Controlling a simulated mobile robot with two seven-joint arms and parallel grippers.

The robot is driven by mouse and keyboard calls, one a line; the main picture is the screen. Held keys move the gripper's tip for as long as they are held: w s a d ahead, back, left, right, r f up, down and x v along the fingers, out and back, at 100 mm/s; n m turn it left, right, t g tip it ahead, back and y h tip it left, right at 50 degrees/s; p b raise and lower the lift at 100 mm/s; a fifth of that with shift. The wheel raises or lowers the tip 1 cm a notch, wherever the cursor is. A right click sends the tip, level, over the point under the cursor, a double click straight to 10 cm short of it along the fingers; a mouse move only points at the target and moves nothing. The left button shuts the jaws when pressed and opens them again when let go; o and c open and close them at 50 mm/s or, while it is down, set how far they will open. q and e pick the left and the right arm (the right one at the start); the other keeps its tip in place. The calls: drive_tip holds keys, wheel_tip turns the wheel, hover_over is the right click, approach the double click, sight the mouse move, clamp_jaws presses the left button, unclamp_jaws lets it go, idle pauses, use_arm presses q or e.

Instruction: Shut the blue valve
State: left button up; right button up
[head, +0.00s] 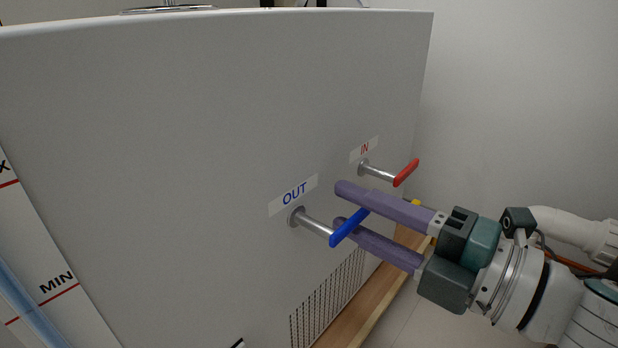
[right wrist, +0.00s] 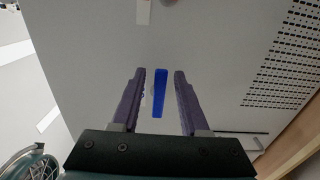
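The blue valve handle (head: 347,229) sits on a metal stem below the OUT label (head: 293,194) on the grey panel. It is tilted, its upper end to the right in the head view. My right gripper (head: 340,205) is open, with its two purple fingers on either side of the blue handle. In the right wrist view the blue handle (right wrist: 160,92) stands between the fingers (right wrist: 159,72), with gaps visible on both sides. Part of the handle's upper end is hidden by the upper finger in the head view. My left gripper is not in view.
A red valve handle (head: 406,172) below the IN label (head: 364,150) is close above my right gripper's upper finger. A vent grille (head: 327,305) and a wooden ledge (head: 375,300) lie below. Free room is to the right of the panel.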

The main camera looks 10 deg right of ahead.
clamp_jaws()
idle(0.3)
